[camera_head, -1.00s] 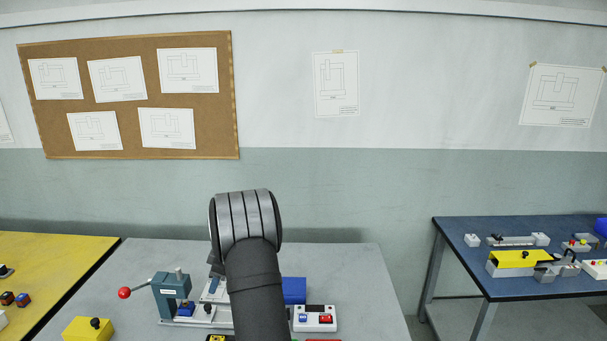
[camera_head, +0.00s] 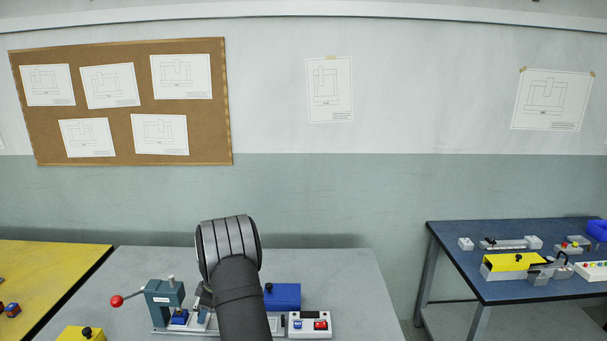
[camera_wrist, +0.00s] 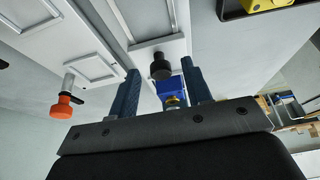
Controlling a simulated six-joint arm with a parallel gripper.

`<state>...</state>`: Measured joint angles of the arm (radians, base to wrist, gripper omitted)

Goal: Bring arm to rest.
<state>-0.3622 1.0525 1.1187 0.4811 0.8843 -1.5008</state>
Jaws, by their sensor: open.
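My gripper (camera_wrist: 161,84) shows in the wrist view as two dark blue fingers spread apart, with no object clasped between them. Beyond the fingers are a black knob (camera_wrist: 160,66) and a blue block (camera_wrist: 171,86); their exact distance from the fingers is unclear. In the head view my dark arm (camera_head: 241,300) rises over the grey table (camera_head: 350,270), and its bulk hides the gripper.
On the grey table are a teal press (camera_head: 164,301) with a red-knobbed lever, a blue box (camera_head: 284,296), a button box (camera_head: 310,325) and a yellow block (camera_head: 82,335). A blue table (camera_head: 465,275) stands right, a yellow table (camera_head: 40,280) left. An orange knob (camera_wrist: 65,105) shows in the wrist view.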

